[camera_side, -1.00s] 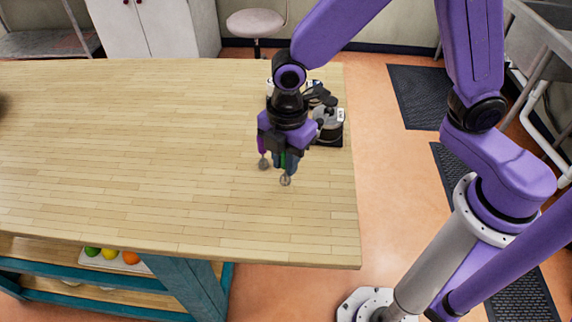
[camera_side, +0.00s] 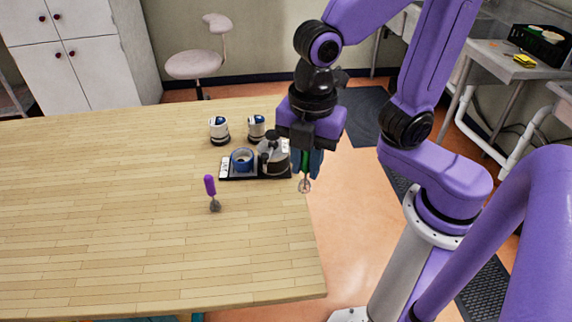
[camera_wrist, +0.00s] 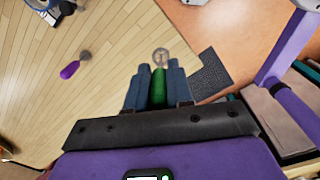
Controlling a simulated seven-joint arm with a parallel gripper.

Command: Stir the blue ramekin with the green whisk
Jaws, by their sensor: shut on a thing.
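The blue ramekin (camera_side: 242,159) sits on a small black tray (camera_side: 232,178) near the table's right edge in the side view. My gripper (camera_side: 306,172) is shut on the green whisk (camera_side: 304,186), held head down to the right of the tray, near the table's right edge. In the wrist view, the green handle (camera_wrist: 158,88) is between the fingers (camera_wrist: 158,75), and the wire head sticks out past them. The ramekin's inside is too small to read.
A dark-lidded pot (camera_side: 275,155) stands on the tray, between the ramekin and my gripper. The wooden table (camera_side: 110,210) is clear to the left and front.

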